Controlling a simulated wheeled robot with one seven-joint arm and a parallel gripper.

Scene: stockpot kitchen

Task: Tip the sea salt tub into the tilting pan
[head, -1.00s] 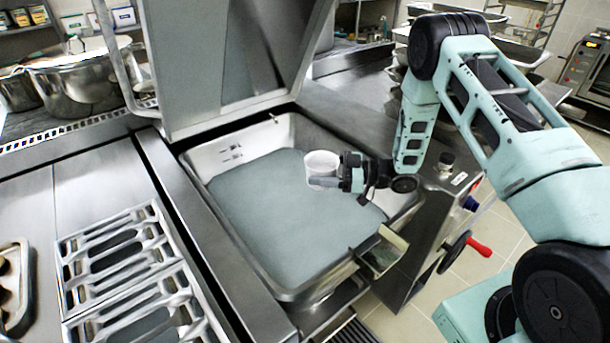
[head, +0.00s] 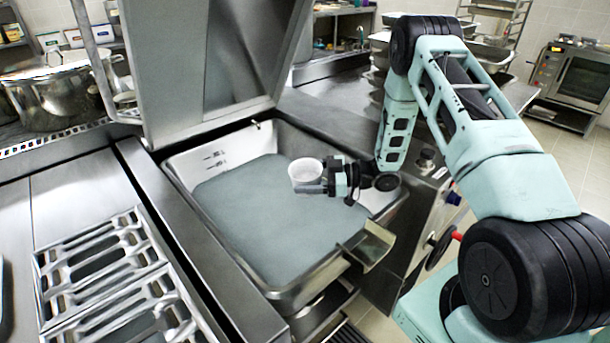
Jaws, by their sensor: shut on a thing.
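The sea salt tub (head: 306,177) is a small white round tub. My gripper (head: 322,187) is shut on it from the right and holds it over the tilting pan (head: 190,160). The tub looks upright or nearly so, with its open top facing up; its contents are too small to make out. The pan is a wide steel basin with a grey-green bottom or filling and level marks on its back left wall. Its pouring lip (head: 372,245) is at the front right.
The pan's raised lid (head: 205,70) stands behind the basin. A burner grate (head: 110,265) is at the left front, and a large stockpot (head: 65,92) is at the back left. A red-handled crank (head: 457,236) is on the pan's right side. A steel counter (head: 335,112) runs behind.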

